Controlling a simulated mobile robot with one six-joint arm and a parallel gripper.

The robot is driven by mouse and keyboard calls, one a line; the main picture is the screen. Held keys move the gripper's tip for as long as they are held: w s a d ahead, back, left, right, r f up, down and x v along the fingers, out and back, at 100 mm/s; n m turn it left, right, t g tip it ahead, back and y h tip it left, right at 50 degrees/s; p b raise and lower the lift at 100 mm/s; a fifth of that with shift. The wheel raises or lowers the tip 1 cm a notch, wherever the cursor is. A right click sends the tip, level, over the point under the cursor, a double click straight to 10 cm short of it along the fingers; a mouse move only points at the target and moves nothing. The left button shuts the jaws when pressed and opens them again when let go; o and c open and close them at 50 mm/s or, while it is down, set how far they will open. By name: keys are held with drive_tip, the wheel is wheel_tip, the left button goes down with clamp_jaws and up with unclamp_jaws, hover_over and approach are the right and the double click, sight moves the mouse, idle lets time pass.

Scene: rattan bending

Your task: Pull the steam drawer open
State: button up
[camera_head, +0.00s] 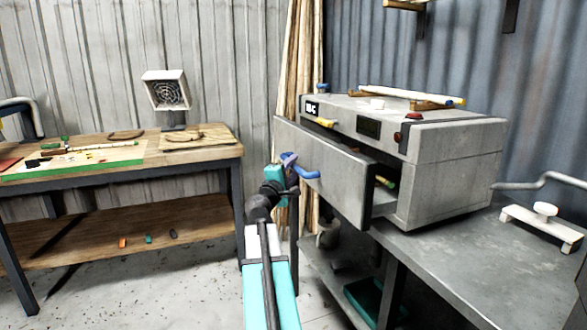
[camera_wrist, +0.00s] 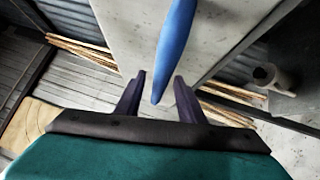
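The steam drawer (camera_head: 325,172) is a grey box front that stands well out from the grey steam machine (camera_head: 450,165). Its opening shows at the right side, with a green and yellow piece (camera_head: 385,182) inside. The blue drawer handle (camera_head: 305,172) is on the drawer's front. My gripper (camera_head: 289,163) is at the handle's left end. In the wrist view the handle (camera_wrist: 174,45) reaches down between the two dark fingers of my gripper (camera_wrist: 160,77). The fingers are apart, with a visible gap on each side of the handle.
A wooden workbench (camera_head: 110,145) with a green board (camera_head: 75,163) and a fan-like unit (camera_head: 167,92) stands at the left. The machine sits on a grey table (camera_head: 455,255) with a white clamp (camera_head: 543,222) at the right. Rattan poles (camera_head: 297,60) stand behind the drawer.

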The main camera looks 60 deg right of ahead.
drive_tip(key=shift+w+d+r, duration=0.1)
drive_tip(key=shift+d, duration=0.45)
